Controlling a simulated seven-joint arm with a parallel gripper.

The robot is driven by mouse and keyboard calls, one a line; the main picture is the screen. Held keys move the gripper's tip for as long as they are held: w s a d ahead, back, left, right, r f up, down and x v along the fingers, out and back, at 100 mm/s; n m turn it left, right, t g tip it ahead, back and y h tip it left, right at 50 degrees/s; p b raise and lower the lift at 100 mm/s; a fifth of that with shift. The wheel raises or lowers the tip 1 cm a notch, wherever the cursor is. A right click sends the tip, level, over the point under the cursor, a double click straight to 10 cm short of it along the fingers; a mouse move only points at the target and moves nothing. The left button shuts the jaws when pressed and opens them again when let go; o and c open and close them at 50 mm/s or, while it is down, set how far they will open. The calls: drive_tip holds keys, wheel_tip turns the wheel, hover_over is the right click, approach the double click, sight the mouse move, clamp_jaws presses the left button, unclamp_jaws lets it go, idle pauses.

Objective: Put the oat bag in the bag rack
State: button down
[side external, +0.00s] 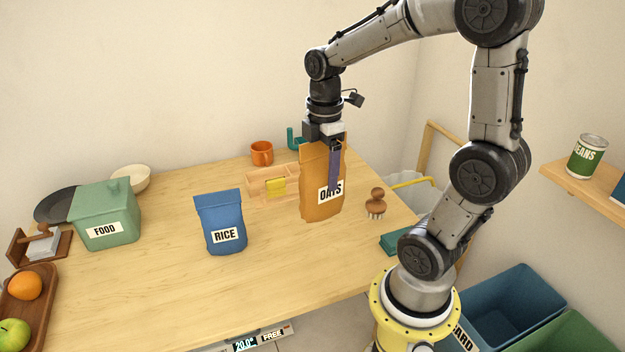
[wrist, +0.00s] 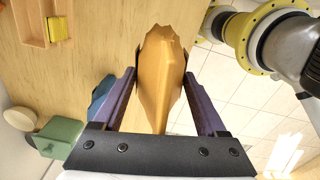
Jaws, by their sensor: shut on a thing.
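The oat bag (side external: 320,208) is orange-brown with a white OATS label. It hangs upright below my gripper (side external: 328,168), over the right part of the table. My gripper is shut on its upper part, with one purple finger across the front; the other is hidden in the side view. The wrist view shows the bag (wrist: 160,75) between both fingers (wrist: 159,85). I cannot tell whether its base touches the table. A low wooden holder (side external: 257,189) with a yellow block stands just left of the bag; I cannot tell if it is the bag rack.
A blue RICE bag (side external: 222,215) stands left of the oat bag. A brush (side external: 376,197) is to its right, an orange mug (side external: 262,153) behind. A green FOOD box (side external: 105,205) stands at left. The table's front middle is clear.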

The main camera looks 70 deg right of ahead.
drive_tip(key=w+d+r, duration=0.3)
drive_tip(key=w+d, duration=0.6)
drive_tip(key=w+d+r, duration=0.2)
drive_tip(key=w+d, duration=0.6)
drive_tip(key=d, duration=0.2)
drive_tip(key=w+d+f+m, duration=0.1)
drive_tip(key=w+d+f, duration=0.2)
drive_tip(key=d+f, duration=0.6)
drive_tip(key=s+d+f+m, duration=0.1)
drive_tip(key=d+f, duration=0.4)
drive_tip(key=f, duration=0.6)
drive_tip(key=shift+s+f, duration=0.3)
drive_tip(key=shift+s, duration=0.1)
drive_tip(key=shift+f, duration=0.15)
